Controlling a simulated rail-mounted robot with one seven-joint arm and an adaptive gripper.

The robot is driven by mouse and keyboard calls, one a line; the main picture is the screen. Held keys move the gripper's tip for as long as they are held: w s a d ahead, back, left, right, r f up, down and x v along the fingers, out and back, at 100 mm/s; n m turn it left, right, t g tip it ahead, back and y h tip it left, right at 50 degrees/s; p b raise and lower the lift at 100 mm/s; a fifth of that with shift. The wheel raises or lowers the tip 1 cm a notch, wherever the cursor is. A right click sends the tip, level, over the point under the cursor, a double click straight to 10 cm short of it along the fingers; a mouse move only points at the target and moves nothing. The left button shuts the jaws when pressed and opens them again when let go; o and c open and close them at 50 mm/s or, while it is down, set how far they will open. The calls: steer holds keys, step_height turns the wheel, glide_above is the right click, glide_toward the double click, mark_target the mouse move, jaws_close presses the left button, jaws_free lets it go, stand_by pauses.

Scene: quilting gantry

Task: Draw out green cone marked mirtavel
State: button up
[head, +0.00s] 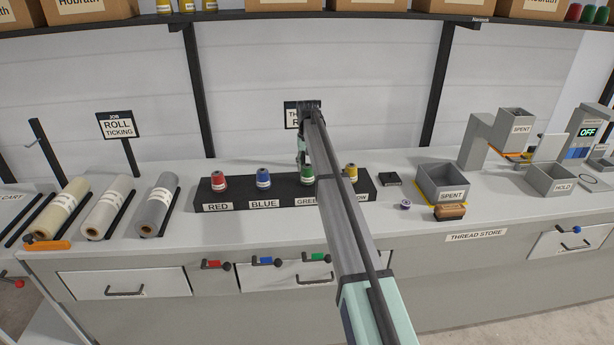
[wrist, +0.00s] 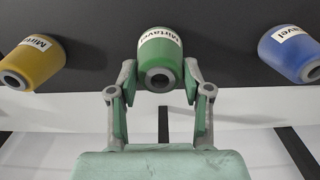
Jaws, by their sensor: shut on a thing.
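The green cone (head: 308,173) is at the GREEN place of the black thread rack (head: 236,200). In the wrist view the green cone (wrist: 160,58) shows a white label reading Mirtavel. My gripper (wrist: 159,80) is shut on it, one finger on each side. I cannot tell whether its base touches the rack. In the head view my arm hides part of the rack and most of the gripper.
The blue cone (head: 264,178) and yellow cone (head: 351,172) stand on either side, with the red cone (head: 218,180) farther left. The grey SPENT bin (head: 443,183) is right of the rack, beside a small spool (head: 405,204). Fabric rolls (head: 108,208) lie left.

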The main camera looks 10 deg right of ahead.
steer(key=shift+r+p, duration=0.95)
steer(key=shift+r, duration=1.35)
steer(key=shift+r, duration=0.1)
